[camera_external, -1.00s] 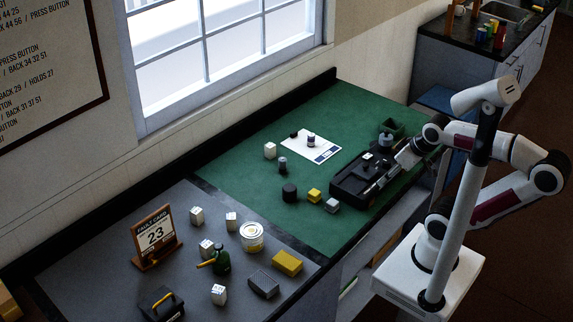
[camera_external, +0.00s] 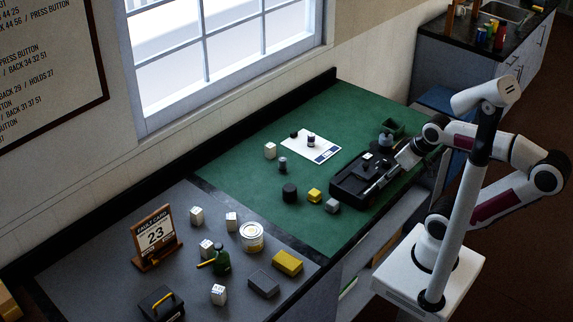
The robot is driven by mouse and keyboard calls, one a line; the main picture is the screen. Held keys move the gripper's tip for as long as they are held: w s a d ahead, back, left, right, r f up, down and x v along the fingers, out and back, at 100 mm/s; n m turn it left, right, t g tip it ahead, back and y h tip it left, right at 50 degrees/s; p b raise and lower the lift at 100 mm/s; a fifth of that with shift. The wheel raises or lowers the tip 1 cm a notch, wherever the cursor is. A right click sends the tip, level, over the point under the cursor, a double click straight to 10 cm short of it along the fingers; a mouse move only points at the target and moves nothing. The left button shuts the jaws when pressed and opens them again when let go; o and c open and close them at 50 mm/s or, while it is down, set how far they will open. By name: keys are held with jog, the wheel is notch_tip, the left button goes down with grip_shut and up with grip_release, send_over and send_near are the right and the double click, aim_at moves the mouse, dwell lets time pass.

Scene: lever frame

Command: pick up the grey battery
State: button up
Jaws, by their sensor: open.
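A small grey cylinder (camera_external: 282,165) that looks like the grey battery stands upright on the green mat. Another small grey and dark cylinder (camera_external: 311,141) stands on the white card; at this size I cannot tell surely which one is the battery. My gripper (camera_external: 389,176) is open and points down and left over the black lever frame (camera_external: 350,188). It is well to the right of both cylinders and touches neither. Its fingertips are small and hard to separate from the frame behind them.
A black cylinder (camera_external: 290,193), a yellow block (camera_external: 314,196) and a grey cube (camera_external: 332,205) stand left of the frame. A white cube (camera_external: 270,151) is farther back. A green bin (camera_external: 392,127) is at the right. The green mat's front left is clear.

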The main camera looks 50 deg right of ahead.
jog(key=w+d+r+n+t+h, duration=0.15)
jog(key=w+d, duration=0.25)
jog(key=w, duration=0.5)
jog(key=w+d+r+t+h, duration=0.1)
jog(key=w+d+r+t, duration=0.15)
jog(key=w, duration=0.75)
jog(key=w+d+r+t+h, duration=0.1)
jog(key=w+d+r+t, duration=0.15)
jog(key=w+d, duration=0.45)
jog(key=w+a+f+n+y, duration=0.2)
jog(key=w+f+n+y, duration=0.15)
jog(key=w, duration=0.45)
jog(key=w+a+f+n+y, duration=0.2)
jog(key=w+a+f+y, duration=0.15)
jog(key=w, duration=0.55)
jog(key=s+a+f+n+g+y, duration=0.1)
jog(key=f+y, duration=0.1)
jog(key=f, duration=0.2)
jog(key=s+a+f+n+g+y, duration=0.1)
jog(key=f+y, duration=0.1)
jog(key=f, duration=0.2)
jog(key=s+a+f+n+g+y, duration=0.1)
jog(key=f+y, duration=0.1)
jog(key=f, duration=0.3)
jog(key=shift+a+f+y, duration=0.1)
jog(key=shift+a+y, duration=0.05)
jog(key=shift+y, duration=0.2)
jog(key=shift+s+a+f+g, duration=0.1)
jog(key=shift+s+f+g, duration=0.1)
jog(key=shift+g, duration=0.05)
